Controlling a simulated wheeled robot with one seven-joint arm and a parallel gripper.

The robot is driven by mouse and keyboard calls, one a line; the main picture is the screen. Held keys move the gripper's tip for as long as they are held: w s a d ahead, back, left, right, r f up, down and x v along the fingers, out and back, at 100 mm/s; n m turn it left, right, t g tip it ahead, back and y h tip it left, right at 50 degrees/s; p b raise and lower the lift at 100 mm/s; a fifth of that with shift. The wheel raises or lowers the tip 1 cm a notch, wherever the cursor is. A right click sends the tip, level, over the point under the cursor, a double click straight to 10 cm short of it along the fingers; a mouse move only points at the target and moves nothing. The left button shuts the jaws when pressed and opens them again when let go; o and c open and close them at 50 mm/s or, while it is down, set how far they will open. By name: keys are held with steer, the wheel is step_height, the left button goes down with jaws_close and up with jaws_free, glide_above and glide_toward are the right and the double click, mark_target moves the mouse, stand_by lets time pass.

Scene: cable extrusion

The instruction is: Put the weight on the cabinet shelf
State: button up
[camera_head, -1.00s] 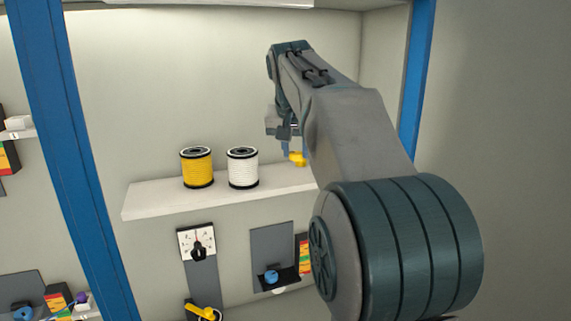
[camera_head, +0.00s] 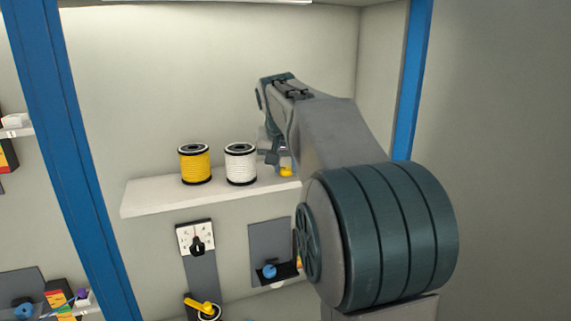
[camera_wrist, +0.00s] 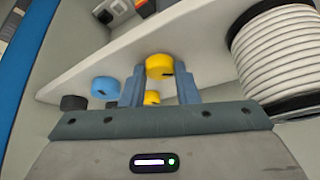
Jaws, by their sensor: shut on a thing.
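The yellow weight (camera_wrist: 159,66) is a small round piece between the two blue-grey fingers of my gripper (camera_wrist: 159,78), which is shut on it. In the head view the weight (camera_head: 286,170) shows just below my wrist, over the right part of the white cabinet shelf (camera_head: 150,197). It is to the right of the white spool and apart from it. The shelf (camera_wrist: 205,42) also shows behind the weight in the wrist view. I cannot tell whether the weight touches the shelf. My arm hides the shelf's right end in the head view.
A yellow spool (camera_head: 195,164) and a white spool (camera_head: 240,164) stand upright on the shelf, left of my gripper. Below the shelf are a dial panel (camera_head: 196,240) and a panel with a blue knob (camera_head: 270,270). Blue posts (camera_head: 62,150) frame the cabinet.

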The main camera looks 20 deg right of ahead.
steer(key=o, duration=0.9)
steer(key=shift+r, duration=0.3)
steer(key=v, duration=1.2)
steer(key=s+a+f+n+y, duration=0.1)
steer(key=s+a+f+n, duration=0.1)
steer(key=s+f, duration=0.6)
steer(key=s+a+f+n+g+y, duration=0.1)
steer(key=s+a+f, duration=0.2)
steer(key=s+f, duration=0.4)
steer(key=s+a+f+n, duration=0.2)
steer(key=s+f, duration=0.6)
steer(key=f, duration=0.6)
steer(key=shift+s+a+f+n+y, duration=0.15)
steer(key=shift+s+a+n+y, duration=0.2)
steer(key=shift+a, duration=0.25)
